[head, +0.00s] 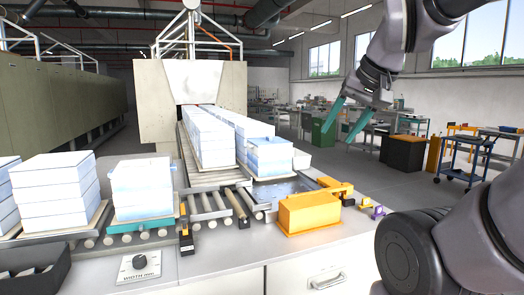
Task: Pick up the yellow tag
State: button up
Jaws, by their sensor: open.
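My gripper (338,136) is in the upper right of the head view, raised above the bench. Its two teal fingers are apart, point down and to the left, and hold nothing. A small yellow piece (365,203) lies near the right end of the bench, beside a small purple piece (378,212). It may be the yellow tag, but it is too small to tell. My gripper is well above these pieces and touches nothing.
A yellow-orange box (308,213) stands on the bench, with a yellow-orange fixture (333,187) behind it. White stacked blocks (212,140) line the conveyor to the furnace (157,100). A width dial (139,263) and dark tray (32,270) are at left. The front-middle benchtop is clear.

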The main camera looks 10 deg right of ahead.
aim_at(365, 203)
jog(key=j, duration=0.1)
jog(key=i+l, duration=0.15)
jog(key=l, duration=0.2)
jog(key=i+l, duration=0.15)
jog(key=l, duration=0.15)
jog(key=i+l, duration=0.15)
jog(key=l, duration=0.2)
jog(key=i+l, duration=0.15)
jog(key=l, duration=0.15)
jog(key=i+l, duration=0.15)
jog(key=l, duration=0.2)
jog(key=u, duration=0.05)
